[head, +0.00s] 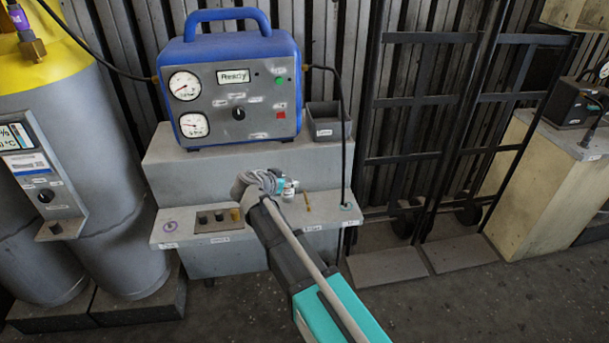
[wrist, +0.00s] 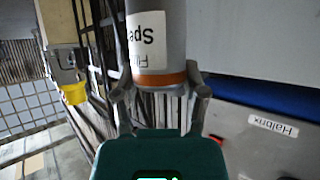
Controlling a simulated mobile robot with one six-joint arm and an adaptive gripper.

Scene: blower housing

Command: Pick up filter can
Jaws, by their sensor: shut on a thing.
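The filter can (wrist: 158,45) is a grey cylinder with an orange band near one end and a white label, upside down in the wrist view and partly cut by the picture's top edge. My gripper (wrist: 160,88) has one finger on each side of the can at the orange band and is shut on it. In the head view my gripper (head: 262,183) is over the low grey ledge in front of the blue machine. A small pale object (head: 289,188) shows just beyond it, and I cannot tell there whether it is the can.
The blue machine (head: 240,85) stands on a grey step, with a small dark bin (head: 327,122) beside it. The ledge (head: 325,212) carries small fittings. Grey cylinders (head: 100,150) stand at left, black hand trucks (head: 430,130) at right. A black cable hangs near the bin.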

